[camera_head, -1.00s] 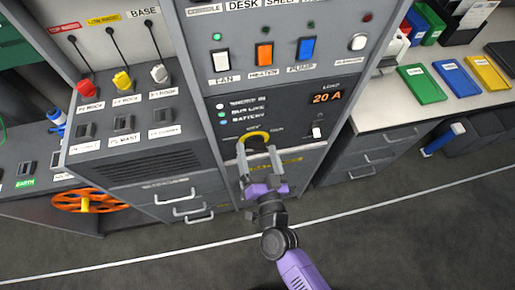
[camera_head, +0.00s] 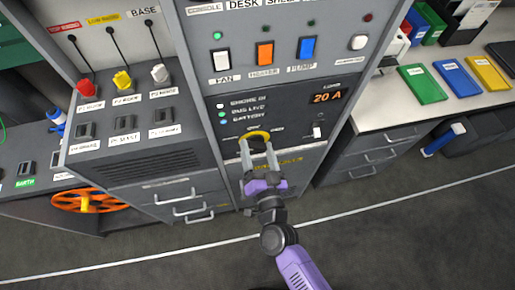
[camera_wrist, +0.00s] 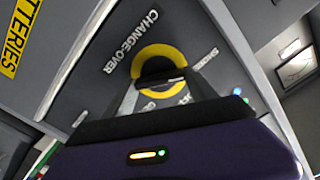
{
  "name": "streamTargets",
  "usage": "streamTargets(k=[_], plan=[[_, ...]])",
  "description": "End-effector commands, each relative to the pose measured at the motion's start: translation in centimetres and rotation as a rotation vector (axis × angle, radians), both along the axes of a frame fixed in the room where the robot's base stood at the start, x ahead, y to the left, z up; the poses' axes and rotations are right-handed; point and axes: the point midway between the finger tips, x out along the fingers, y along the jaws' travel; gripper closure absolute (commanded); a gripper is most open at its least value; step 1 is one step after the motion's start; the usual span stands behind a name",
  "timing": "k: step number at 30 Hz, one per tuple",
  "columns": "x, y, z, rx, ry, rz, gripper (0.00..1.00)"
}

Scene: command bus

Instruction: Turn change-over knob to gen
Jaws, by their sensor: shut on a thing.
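The change-over knob (camera_wrist: 158,70) is dark and sits within a yellow ring (camera_wrist: 165,51) on the grey console panel. In the head view the yellow ring (camera_head: 258,135) shows as an arc above my fingertips. My gripper (camera_head: 257,145) reaches up to the panel from below, its two grey fingers on either side of the knob and shut on it. The wrist view shows the fingers tapering to the knob, with a "CHANGE-OVER" label (camera_wrist: 131,42) beside the ring. My fingers hide much of the knob, so its exact pointing cannot be told. Smaller position labels are partly covered.
Above the knob are indicator lights, a "20 A" display (camera_head: 327,96) and a row of switches, including an orange one (camera_head: 265,53). A small white switch (camera_head: 317,131) sits right of the knob. Drawers flank the panel. The floor in front is open.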

Motion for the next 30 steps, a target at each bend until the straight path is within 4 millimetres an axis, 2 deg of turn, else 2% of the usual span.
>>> streamTargets(k=[8,30], plan=[[0.03,-0.13,-0.19,0.148,0.041,-0.002,0.75],[0.05,-0.29,-0.50,0.817,0.234,-0.002,0.75]])
